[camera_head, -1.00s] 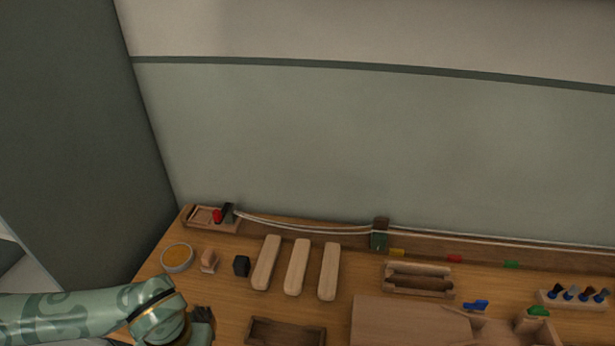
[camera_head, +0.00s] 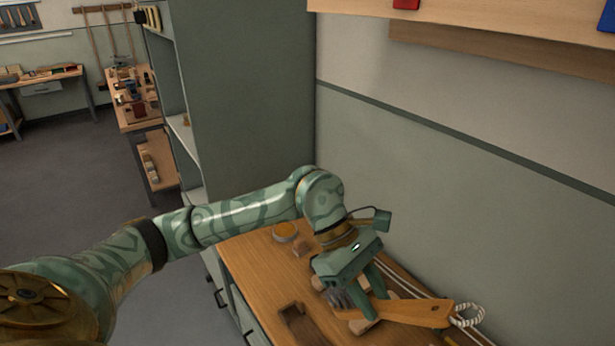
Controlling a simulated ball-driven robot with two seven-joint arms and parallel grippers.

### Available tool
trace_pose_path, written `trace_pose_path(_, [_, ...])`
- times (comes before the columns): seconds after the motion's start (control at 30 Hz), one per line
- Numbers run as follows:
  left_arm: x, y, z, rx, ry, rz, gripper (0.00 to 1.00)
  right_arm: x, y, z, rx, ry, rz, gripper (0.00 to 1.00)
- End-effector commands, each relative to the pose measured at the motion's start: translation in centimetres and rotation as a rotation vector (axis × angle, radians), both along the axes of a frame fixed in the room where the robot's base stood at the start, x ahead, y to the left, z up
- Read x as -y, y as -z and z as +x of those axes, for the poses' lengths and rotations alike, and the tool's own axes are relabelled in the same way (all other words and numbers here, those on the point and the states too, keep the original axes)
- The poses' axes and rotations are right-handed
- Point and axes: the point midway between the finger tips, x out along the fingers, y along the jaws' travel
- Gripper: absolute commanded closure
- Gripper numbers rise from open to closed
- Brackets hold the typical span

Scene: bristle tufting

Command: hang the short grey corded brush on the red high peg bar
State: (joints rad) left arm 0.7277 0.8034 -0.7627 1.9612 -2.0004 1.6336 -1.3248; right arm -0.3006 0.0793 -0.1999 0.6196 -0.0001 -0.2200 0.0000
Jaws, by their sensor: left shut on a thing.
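My left gripper (camera_head: 372,300) is shut on a wooden brush (camera_head: 418,312), above the bench. The brush lies roughly level across the picture. Its bare handle points right and ends in a white cord loop (camera_head: 468,315). Its grey bristles (camera_head: 341,298) show at the left, partly behind the gripper. At the top edge, a pale wooden board (camera_head: 480,22) on the wall carries a red piece (camera_head: 405,3), cut off by the frame. Any pegs there are out of view. My right gripper is not in view.
The wooden bench (camera_head: 262,262) below holds a round dish (camera_head: 285,231) and a small wooden tray (camera_head: 300,322). A tall grey-green cabinet (camera_head: 250,100) stands behind my arm. A blue piece (camera_head: 607,14) is on the board at the far right. The wall between bench and board is clear.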

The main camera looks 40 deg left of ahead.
Motion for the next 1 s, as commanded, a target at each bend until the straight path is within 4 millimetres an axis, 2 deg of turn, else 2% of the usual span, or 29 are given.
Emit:
trace_pose_path(0.03, [-0.6,-2.5,0.2,-0.008,-0.126,-0.074,0.97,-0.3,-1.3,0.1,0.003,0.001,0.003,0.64])
trace_pose_path(0.17, [-2.4,-8.5,1.2,0.024,-0.453,-0.285,0.97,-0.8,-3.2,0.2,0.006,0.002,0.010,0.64])
trace_pose_path(0.3, [-5.8,-15.9,1.9,0.134,-0.762,-0.511,0.97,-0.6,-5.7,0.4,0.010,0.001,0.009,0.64])
trace_pose_path(0.4, [-8.5,-20.7,1.9,0.223,-0.903,-0.633,0.97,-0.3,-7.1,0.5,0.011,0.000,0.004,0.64])
trace_pose_path(0.5, [-10.8,-24.3,1.6,0.291,-0.982,-0.712,0.97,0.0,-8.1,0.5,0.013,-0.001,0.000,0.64])
trace_pose_path(0.6, [-12.3,-26.7,1.2,0.332,-1.023,-0.761,0.97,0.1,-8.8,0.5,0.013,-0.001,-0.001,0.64])
trace_pose_path(0.7, [-13.1,-28.0,1.0,0.354,-1.039,-0.788,0.97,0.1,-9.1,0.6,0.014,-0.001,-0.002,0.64])
trace_pose_path(1.0, [-13.1,-28.5,2.1,0.362,-1.047,-0.804,0.97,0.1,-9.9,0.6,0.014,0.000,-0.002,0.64])
